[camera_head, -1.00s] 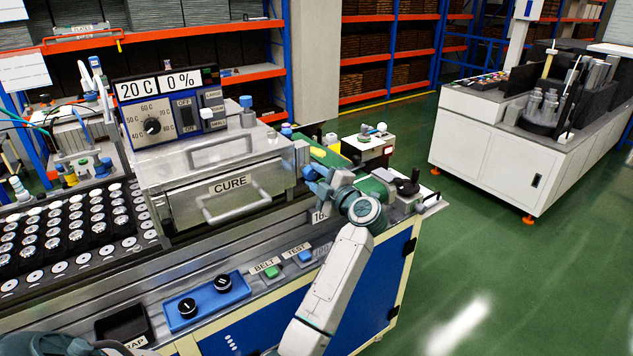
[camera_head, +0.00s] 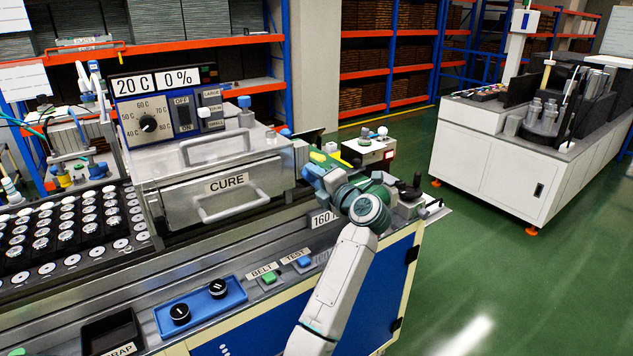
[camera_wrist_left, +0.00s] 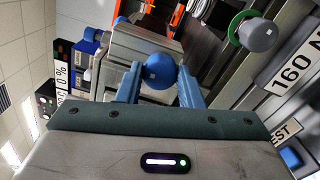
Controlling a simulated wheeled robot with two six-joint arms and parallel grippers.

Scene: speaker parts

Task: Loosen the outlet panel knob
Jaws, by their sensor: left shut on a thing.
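In the head view, my left gripper (camera_head: 316,177) is at the right end of the CURE oven (camera_head: 235,184), above the 160 sign (camera_head: 322,219). There the fingers and wrist hide most of the knob. My right gripper is not in view.
A grey knob with a green ring (camera_wrist_left: 258,34) is beside the 160 sign in the left wrist view. The BELT (camera_head: 269,278) and TEST (camera_head: 304,262) buttons are on the front ledge. A white box (camera_head: 368,150) stands behind my arm. Open floor lies to the right.

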